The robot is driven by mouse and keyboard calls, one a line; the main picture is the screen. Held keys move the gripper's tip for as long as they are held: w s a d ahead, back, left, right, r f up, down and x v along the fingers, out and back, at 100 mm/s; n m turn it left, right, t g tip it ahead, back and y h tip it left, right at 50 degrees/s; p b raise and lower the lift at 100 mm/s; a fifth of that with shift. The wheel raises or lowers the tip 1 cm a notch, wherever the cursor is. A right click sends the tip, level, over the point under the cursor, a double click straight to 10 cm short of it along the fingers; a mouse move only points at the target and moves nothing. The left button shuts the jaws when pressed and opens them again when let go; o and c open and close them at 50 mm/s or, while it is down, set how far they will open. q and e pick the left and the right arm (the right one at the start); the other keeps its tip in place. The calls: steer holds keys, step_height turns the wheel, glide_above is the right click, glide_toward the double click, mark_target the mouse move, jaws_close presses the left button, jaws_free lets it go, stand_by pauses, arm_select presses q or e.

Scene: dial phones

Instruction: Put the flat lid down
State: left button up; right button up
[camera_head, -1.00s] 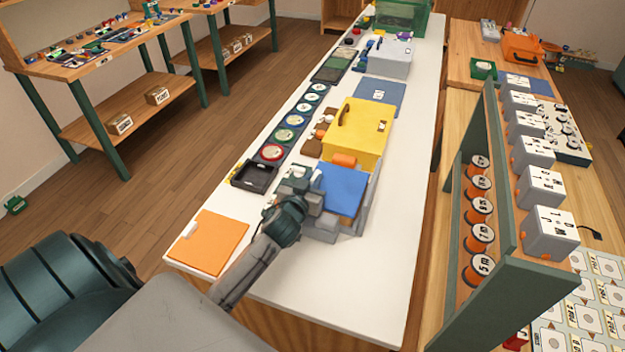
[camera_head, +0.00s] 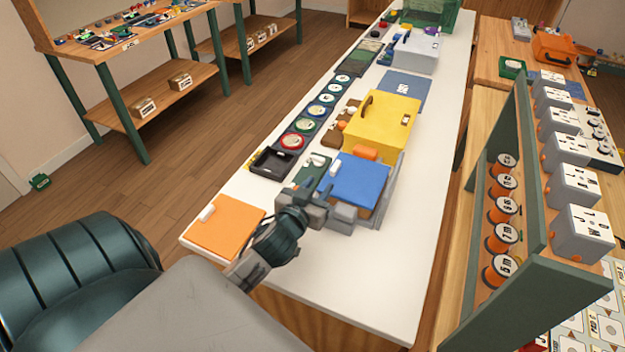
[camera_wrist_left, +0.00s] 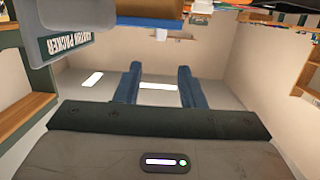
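A flat orange panel (camera_head: 225,226) with a small white handle lies at the near left corner of the white table. A flat blue panel (camera_head: 360,178) lies over a grey-sided box, and a dark green panel (camera_head: 313,172) with a white handle is left of it. I cannot tell which is the named lid. My left gripper (camera_head: 342,214) is at the near edge of the blue panel; contact is unclear. In the left wrist view its two fingers (camera_wrist_left: 157,86) stand apart with nothing between them. My right gripper is not in view.
A yellow case (camera_head: 380,128) stands just behind the blue panel, and a black tray (camera_head: 272,163) lies to its left. Round dials (camera_head: 291,142) line the table's left side. A shelf rack (camera_head: 530,190) stands to the right. The table's near right part is clear.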

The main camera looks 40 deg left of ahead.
arm_select(q)
steer(key=shift+v, duration=1.35)
